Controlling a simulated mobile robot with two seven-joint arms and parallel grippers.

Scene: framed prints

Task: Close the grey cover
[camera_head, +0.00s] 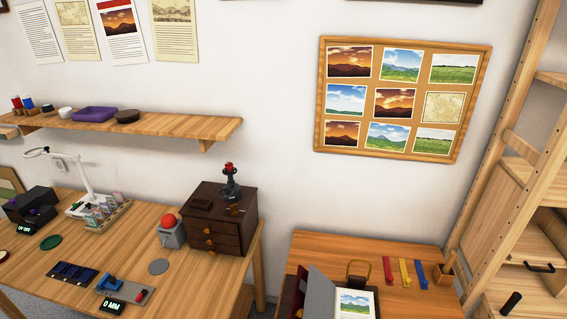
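The grey cover (320,287) is at the bottom of the head view, on the smaller wooden table at the right. It stands raised at a tilt, swung open to the left of a white page or mount with a green landscape print (355,304). The lower part of the cover and print is cut off by the picture's bottom edge. Neither of my grippers is in view.
A wooden ladder-like shelf (510,150) stands at right. The left table holds a dark drawer chest (232,238). A gap separates the tables.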

